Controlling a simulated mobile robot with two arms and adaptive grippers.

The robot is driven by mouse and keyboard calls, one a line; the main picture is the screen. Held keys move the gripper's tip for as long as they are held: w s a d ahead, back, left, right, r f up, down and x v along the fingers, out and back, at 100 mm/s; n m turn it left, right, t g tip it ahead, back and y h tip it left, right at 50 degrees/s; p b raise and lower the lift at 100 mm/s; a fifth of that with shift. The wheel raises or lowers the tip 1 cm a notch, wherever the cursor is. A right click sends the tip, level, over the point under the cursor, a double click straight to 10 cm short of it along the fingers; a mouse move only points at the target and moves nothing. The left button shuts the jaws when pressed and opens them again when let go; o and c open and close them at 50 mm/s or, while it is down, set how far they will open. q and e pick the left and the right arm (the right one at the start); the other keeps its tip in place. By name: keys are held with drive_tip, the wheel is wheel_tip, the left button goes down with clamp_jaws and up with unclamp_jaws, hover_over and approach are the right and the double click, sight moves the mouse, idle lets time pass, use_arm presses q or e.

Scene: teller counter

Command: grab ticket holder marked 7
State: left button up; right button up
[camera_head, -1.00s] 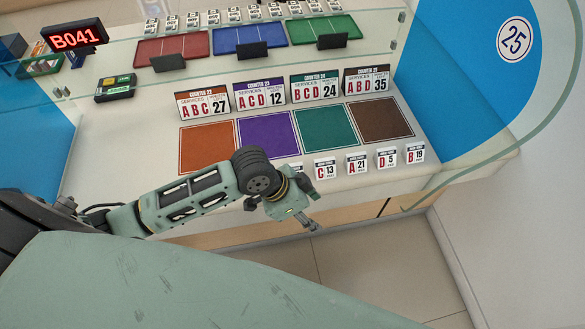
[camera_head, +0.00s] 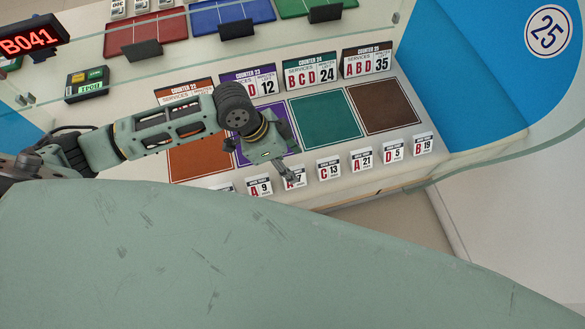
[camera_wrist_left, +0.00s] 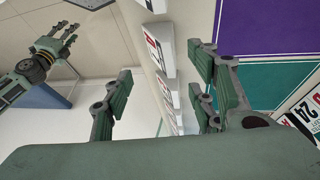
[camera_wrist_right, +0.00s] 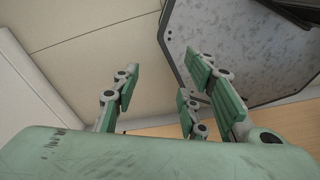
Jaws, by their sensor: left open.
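The ticket holder marked 7 (camera_head: 298,182) is a small white tent card in the front row on the counter, between the A 9 and C 13 cards. My left gripper (camera_head: 287,173) is open at this card, and its fingers hide part of the card's left side and letter. In the left wrist view white cards (camera_wrist_left: 161,48) show between the spread left fingers (camera_wrist_left: 160,88); I cannot tell there which is marked 7. My right gripper (camera_wrist_right: 160,88) is open and empty, away from the cards; it also shows in the left wrist view (camera_wrist_left: 66,38).
Neighbouring cards A 9 (camera_head: 259,186) and C 13 (camera_head: 328,169) stand close on both sides. Behind them lie orange, purple, teal (camera_head: 325,118) and brown mats with larger counter signs (camera_head: 311,70). A glass screen and a blue panel (camera_head: 480,70) bound the counter.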

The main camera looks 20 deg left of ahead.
sight(294, 172)
use_arm(q)
drive_tip(key=shift+p+x, duration=0.45)
drive_tip(key=shift+x, duration=0.5)
drive_tip(key=shift+a+x, duration=0.25)
drive_tip(key=shift+x, duration=1)
drive_tip(key=shift+f+p, duration=0.3)
drive_tip(key=shift+f, duration=0.15)
drive_tip(key=shift+w+d+f, duration=0.1)
drive_tip(key=shift+d+f, duration=0.05)
drive_tip(key=shift+c, duration=0.9)
drive_tip(key=c, duration=0.9)
clamp_jaws()
use_arm(e)
drive_tip(key=shift+d+r, duration=0.1)
drive_tip(key=shift+r, duration=0.7)
